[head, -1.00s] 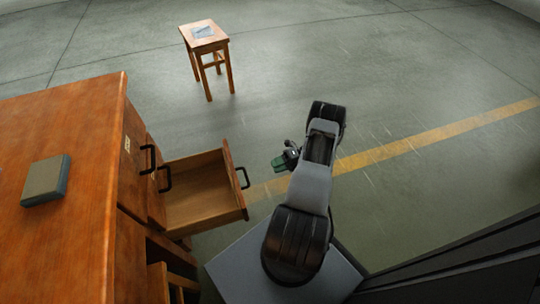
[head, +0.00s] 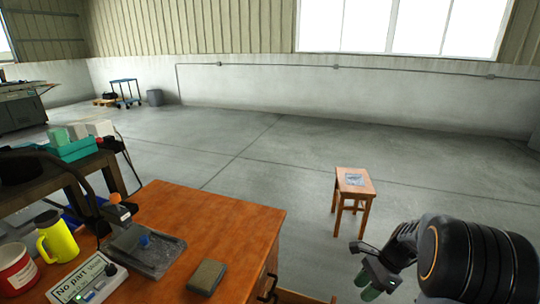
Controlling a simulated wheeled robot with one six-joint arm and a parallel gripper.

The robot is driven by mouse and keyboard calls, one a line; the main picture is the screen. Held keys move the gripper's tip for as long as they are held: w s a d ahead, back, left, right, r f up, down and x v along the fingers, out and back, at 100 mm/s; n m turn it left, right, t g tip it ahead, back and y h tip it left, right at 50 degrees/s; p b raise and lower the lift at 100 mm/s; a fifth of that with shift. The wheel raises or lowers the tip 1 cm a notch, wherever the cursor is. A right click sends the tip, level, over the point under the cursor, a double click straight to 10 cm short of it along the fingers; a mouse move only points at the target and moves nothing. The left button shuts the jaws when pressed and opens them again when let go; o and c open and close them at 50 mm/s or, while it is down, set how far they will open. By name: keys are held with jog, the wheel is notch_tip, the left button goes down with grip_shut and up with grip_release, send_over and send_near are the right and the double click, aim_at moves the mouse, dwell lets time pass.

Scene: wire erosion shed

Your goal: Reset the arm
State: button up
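My arm reaches in from the lower right of the head view, its dark joint large and close to the camera. My gripper (head: 379,284) is at the end of it, small and dark with greenish fingers, pointing down to the left near the bottom edge. It is in front of the stool and right of the wooden desk, apart from both in the picture. Whether its fingers are apart or together is not clear.
The orange-brown desk (head: 235,215) bears a grey-brown block (head: 207,277), a grey device (head: 146,250), a yellow jug (head: 57,237), a red mug (head: 16,269) and a sign (head: 86,280). A wooden stool (head: 355,188) stands on open floor. A blue trolley (head: 125,92) is far back.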

jog(key=s+a+r+n+t+h+p, duration=0.1)
jog(key=s+a+r+n+h+p, duration=0.1)
jog(key=r+n, duration=0.4)
jog(key=s+a+r+n+t+h+p, duration=0.2)
jog(key=s+a+r+n+p, duration=0.2)
jog(key=r, duration=0.8)
jog(key=s+a+r+n+t+h+p, duration=0.2)
jog(key=s+a+r+n+p, duration=0.1)
jog(key=r+n+p, duration=0.4)
jog(key=shift+s+a+r+n, duration=0.45)
jog(key=shift+r+n, duration=0.35)
jog(key=shift+r, duration=0.1)
jog(key=shift+a, duration=0.15)
